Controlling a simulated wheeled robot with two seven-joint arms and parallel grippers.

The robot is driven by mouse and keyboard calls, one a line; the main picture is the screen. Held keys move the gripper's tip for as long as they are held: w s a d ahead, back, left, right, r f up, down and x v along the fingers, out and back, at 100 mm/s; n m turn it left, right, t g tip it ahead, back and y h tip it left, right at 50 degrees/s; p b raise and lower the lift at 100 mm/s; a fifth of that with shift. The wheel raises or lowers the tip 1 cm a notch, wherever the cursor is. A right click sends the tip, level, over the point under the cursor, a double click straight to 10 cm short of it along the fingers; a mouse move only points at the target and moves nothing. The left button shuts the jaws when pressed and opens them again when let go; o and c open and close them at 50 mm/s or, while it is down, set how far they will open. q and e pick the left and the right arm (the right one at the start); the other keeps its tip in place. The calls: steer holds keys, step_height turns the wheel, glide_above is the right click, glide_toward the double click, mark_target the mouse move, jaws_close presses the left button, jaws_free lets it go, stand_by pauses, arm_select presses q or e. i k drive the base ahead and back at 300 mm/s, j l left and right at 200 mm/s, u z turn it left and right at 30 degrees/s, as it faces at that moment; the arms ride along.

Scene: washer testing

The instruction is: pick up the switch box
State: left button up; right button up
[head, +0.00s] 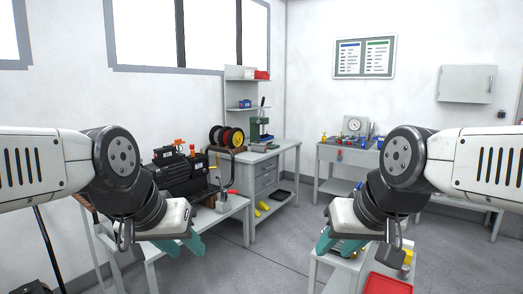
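I cannot pick out the switch box for certain. A small dark grey block (391,256) stands on the low bench at the lower right, just right of my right gripper, and is too small to identify. My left gripper (181,245) has teal fingers spread apart with nothing between them, in front of the left bench. My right gripper (338,244) also has its teal fingers apart, above the low bench. It hides part of that bench and of the small items on it.
A red tray (388,284) sits at the front of the low bench (341,279). A black motor unit (178,176) stands on the left bench. A drawer workbench (266,181) and a tool table (345,155) stand behind. A grey cabinet (467,84) hangs on the wall. The middle floor is clear.

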mark_target(256, 146)
steer(key=u, duration=0.35)
steer(key=i+j, duration=0.1)
steer(key=i, duration=1.7)
steer(key=i+l+z, duration=0.15)
steer(key=i+z, duration=0.25)
steer(key=i, duration=0.55)
steer(key=i+j+z, duration=0.1)
steer(key=i+z, duration=0.3)
steer(key=i, duration=0.55)
steer(key=i+u, duration=0.25)
steer(key=i+l+u, duration=0.15)
steer(key=u, duration=0.7)
steer(key=i+l+u, duration=0.25)
steer(key=l+u, duration=0.25)
steer(key=l, duration=0.15)
steer(key=i+l+u, duration=0.25)
steer(key=l, duration=0.15)
steer(key=l+u, duration=0.25)
steer(key=l, duration=0.15)
steer(key=i+l+u, duration=0.1)
steer(key=l, duration=1.1)
steer(key=i+l, duration=0.1)
steer(key=l, duration=1.1)
steer(key=u, duration=0.05)
